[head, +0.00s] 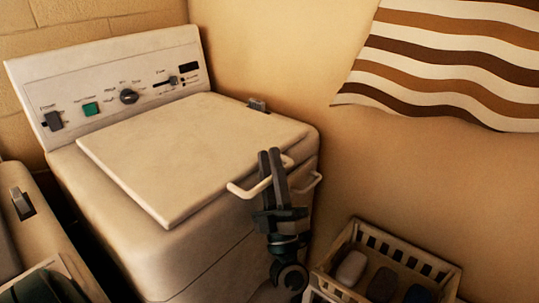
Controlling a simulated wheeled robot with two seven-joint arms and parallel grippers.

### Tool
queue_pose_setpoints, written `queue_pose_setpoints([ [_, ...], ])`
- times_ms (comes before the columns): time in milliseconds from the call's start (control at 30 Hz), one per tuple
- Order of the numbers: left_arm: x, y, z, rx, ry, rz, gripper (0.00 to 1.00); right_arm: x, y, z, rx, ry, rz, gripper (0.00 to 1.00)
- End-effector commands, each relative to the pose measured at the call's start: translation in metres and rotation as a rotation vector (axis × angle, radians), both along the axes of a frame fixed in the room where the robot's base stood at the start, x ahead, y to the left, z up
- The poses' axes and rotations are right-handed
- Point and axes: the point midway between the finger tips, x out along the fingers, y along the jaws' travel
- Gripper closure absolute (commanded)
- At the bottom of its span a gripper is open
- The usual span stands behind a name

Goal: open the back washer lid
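The back washer (200,240) is a cream machine against the wall, with a control panel along its rear. Its flat lid (195,150) lies down over the top. A pale loop handle (243,191) sticks out from the lid's front right edge. My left gripper (269,155) is at this handle, its dark fingers pointing up and crossing the handle bar. The fingers look close together and hide part of the bar. I cannot tell whether they grip it. My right gripper is not in view.
A cream basket (448,285) with several rounded items stands on the right, near my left wrist. Another machine (32,235) is at the left edge. A striped cloth (450,60) hangs on the right wall. A second pale handle (312,184) is on the washer's side.

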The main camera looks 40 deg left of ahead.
Motion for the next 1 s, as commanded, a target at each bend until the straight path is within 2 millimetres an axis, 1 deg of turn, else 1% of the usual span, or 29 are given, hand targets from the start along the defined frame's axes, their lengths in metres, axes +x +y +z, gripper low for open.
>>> queue_pose_setpoints([
  [33, 0.0014, 0.0021, 0.0044, 0.001, -0.002, 0.001, 0.80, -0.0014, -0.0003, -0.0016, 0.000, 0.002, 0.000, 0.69],
  [133, 0.0034, 0.0041, 0.0076, 0.001, -0.002, 0.001, 0.80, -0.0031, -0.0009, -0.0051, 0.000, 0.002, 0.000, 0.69],
  [467, 0.0044, 0.0051, 0.0083, 0.001, 0.000, 0.000, 0.80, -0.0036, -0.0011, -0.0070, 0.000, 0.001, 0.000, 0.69],
  [500, 0.0043, 0.0051, 0.0082, 0.001, 0.000, 0.000, 0.85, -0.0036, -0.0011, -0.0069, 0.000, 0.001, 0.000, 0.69],
  [567, 0.0043, 0.0051, 0.0082, 0.001, 0.000, 0.000, 0.99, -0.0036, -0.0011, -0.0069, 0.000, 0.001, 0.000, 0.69],
  [833, 0.0044, 0.0050, 0.0089, 0.000, 0.000, -0.001, 1.00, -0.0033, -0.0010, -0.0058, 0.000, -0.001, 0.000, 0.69],
  [1000, 0.0056, 0.0051, 0.0134, -0.008, 0.000, -0.001, 1.00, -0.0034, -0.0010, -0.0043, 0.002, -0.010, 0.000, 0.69],
])
